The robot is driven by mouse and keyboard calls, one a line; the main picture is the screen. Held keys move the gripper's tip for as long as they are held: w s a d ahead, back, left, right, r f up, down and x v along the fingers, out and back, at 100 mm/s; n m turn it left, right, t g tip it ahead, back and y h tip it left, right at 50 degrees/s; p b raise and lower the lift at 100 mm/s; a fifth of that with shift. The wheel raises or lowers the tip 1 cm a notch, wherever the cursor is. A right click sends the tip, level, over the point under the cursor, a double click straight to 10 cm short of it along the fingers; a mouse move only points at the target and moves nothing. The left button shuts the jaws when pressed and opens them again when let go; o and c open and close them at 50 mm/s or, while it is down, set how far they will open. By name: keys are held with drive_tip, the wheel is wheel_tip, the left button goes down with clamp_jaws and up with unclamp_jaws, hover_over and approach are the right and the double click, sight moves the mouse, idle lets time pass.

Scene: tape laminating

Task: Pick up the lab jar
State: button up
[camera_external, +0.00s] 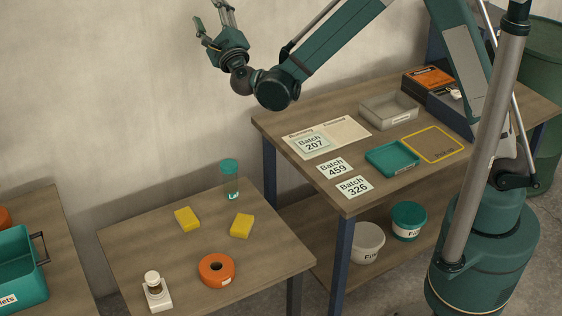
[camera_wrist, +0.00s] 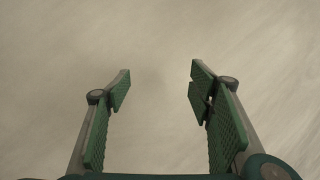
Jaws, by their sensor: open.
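A clear jar with a teal lid (camera_external: 230,180) stands upright at the back right corner of the low wooden table; it looks like the lab jar. A smaller white-capped container (camera_external: 153,284) stands on a white base near the table's front left. My gripper (camera_external: 212,22) is raised high above the tables, at the top of the external view, well above and apart from the jar. In the wrist view its two green-padded fingers (camera_wrist: 160,95) are spread wide with nothing between them. Only a plain pale surface shows beyond them, and the jar is out of that view.
Two yellow blocks (camera_external: 187,219) and an orange tape roll (camera_external: 217,270) lie on the low table (camera_external: 130,245). The taller workbench (camera_external: 300,175) at right holds batch labels, trays and boxes, with two buckets on its lower shelf. A teal bin (camera_external: 20,272) is at far left.

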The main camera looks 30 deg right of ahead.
drive_tip(key=s+a+f+m+g+h, duration=0.1)
drive_tip(key=a+f+m+h, duration=0.15)
drive_tip(key=f, duration=0.25)
drive_tip(key=s+a+f+m+h, duration=0.1)
drive_tip(key=f+m+h, duration=0.15)
drive_tip(key=f, duration=0.25)
drive_tip(key=m+g+h+b, duration=0.1)
drive_tip(key=m+g+h, duration=0.6)
drive_tip(key=m, duration=0.6)
approach(227, 170)
drive_tip(key=shift+g+y, duration=0.4)
drive_tip(key=shift+y, duration=0.3)
drive_tip(key=w+d, duration=0.1)
drive_tip(key=w+d+r, duration=0.1)
drive_tip(key=w+d, duration=0.1)
drive_tip(key=shift+w+r, duration=0.15)
drive_tip(key=shift+r, duration=0.05)
drive_tip(key=shift+w, duration=0.1)
drive_tip(key=shift+b+x, duration=0.3)
drive_tip(key=shift+x, duration=1)
drive_tip(key=shift+b+x, duration=0.8)
drive_tip(key=shift+x, duration=1.75)
drive_tip(key=shift+d, duration=0.1)
